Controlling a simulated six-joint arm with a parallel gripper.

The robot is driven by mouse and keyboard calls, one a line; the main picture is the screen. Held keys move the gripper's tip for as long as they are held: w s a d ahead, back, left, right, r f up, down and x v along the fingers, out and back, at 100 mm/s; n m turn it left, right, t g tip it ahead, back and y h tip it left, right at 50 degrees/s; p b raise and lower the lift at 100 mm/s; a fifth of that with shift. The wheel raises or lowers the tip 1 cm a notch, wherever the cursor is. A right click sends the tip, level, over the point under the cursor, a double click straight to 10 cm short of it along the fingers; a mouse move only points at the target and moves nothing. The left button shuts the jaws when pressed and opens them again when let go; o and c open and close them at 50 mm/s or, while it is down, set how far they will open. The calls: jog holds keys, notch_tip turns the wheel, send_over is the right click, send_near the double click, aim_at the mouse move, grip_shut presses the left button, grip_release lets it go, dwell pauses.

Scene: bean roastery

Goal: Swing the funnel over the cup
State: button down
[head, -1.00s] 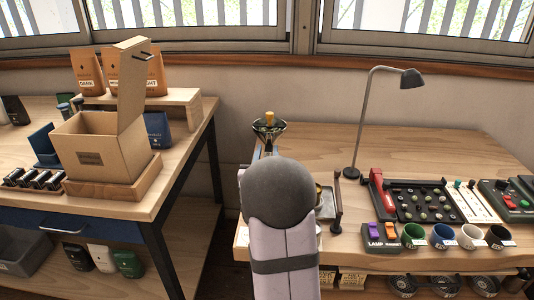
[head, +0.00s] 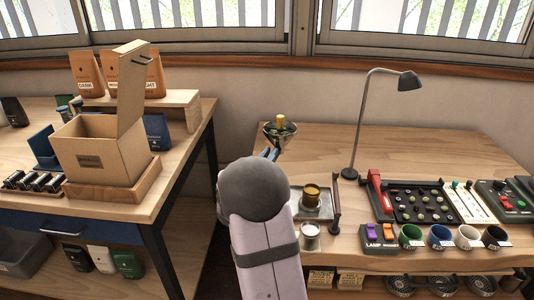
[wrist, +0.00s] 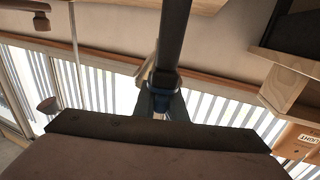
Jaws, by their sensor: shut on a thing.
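The funnel (head: 280,134) is a dark-rimmed cone with a yellow knob on top and beans showing inside. It stands at the left end of the right table, beyond my arm. My gripper (head: 270,153) is at its near side. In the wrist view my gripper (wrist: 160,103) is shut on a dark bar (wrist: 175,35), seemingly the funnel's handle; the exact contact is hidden. An amber cup (head: 312,196) stands on a small metal tray (head: 325,208), right of and nearer than the funnel. The funnel is not above it. A silvery cup (head: 310,238) stands in front of the tray.
A dark post (head: 336,205) stands right of the tray. A desk lamp (head: 355,130) rises behind it. Several coloured cups (head: 440,237), a bean board (head: 412,203) and a switch box (head: 379,238) fill the right side. An open carton (head: 95,155) sits on the left table.

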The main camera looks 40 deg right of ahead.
jog(key=m+g+h+p, duration=0.1)
jog(key=m+g, duration=0.1)
jog(key=g, duration=0.1)
jog(key=s+m+g+h+p, duration=0.1)
jog(key=m+g+p, duration=0.1)
jog(key=g, duration=0.1)
jog(key=shift+s+d+r+g, duration=0.15)
jog(key=shift+d+g, duration=0.05)
jog(key=shift+g, duration=0.1)
jog(key=m+g, duration=0.2)
jog(key=g, duration=0.1)
jog(key=s+m+g+y, duration=0.1)
jog(key=m+g, duration=0.2)
jog(key=g, duration=0.1)
jog(key=s+m+g+y, duration=0.1)
jog(key=m+g, duration=0.1)
jog(key=g, duration=0.2)
jog(key=shift+s+a+f+m, duration=0.15)
jog(key=shift+s+f+m, duration=0.05)
jog(key=shift+s+m, duration=0.1)
jog(key=shift+s+a+r+m+g+y+b, duration=0.1)
jog(key=shift+m+g+y+b, duration=0.15)
jog(key=shift+m+g+y, duration=0.25)
jog(key=shift+s+a+r+m+g+y+b, duration=0.1)
jog(key=shift+m+g+y+b, duration=0.15)
jog(key=shift+m+g, duration=0.3)
